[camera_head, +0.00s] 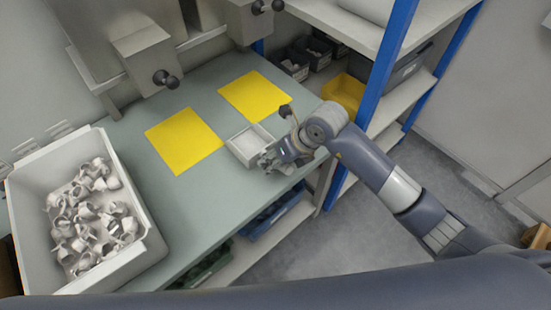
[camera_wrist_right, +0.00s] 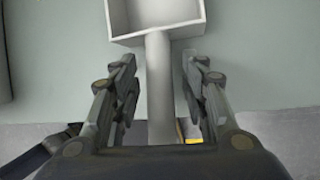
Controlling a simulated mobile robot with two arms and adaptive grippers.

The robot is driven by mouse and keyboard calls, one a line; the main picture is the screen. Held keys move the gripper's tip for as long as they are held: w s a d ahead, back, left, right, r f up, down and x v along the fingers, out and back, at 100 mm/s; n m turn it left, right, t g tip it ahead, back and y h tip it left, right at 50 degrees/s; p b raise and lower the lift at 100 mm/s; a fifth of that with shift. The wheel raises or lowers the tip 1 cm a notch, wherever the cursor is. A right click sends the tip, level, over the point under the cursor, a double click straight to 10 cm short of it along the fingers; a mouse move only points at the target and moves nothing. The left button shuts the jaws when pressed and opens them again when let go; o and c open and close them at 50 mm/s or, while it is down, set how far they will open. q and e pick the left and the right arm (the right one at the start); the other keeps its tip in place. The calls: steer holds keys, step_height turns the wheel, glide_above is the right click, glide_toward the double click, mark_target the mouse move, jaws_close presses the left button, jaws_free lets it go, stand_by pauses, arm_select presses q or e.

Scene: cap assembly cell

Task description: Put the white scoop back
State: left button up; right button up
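The white scoop (camera_head: 236,146) lies on the grey-green table near its right edge, its box-shaped pan open upward. In the right wrist view the pan (camera_wrist_right: 153,12) is at the top, and its pale round handle (camera_wrist_right: 160,80) runs down toward my palm. My right gripper (camera_head: 268,160) is at the handle side of the scoop. In the wrist view its fingers (camera_wrist_right: 160,65) stand on either side of the handle, with a narrow gap on each side, so it is open. The handle's far end is hidden by the gripper body. My left gripper is not in view.
Two yellow mats (camera_head: 185,140) (camera_head: 254,96) lie on the table beside and behind the scoop. A large grey bin (camera_head: 140,262) of white parts stands at the left. A blue-posted shelf (camera_head: 392,60) with a yellow bin (camera_head: 343,88) stands behind my right arm.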

steer(key=shift+r, duration=0.1)
steer(key=v, duration=1.2)
steer(key=shift+b, duration=0.35)
steer(key=shift+d, duration=0.1)
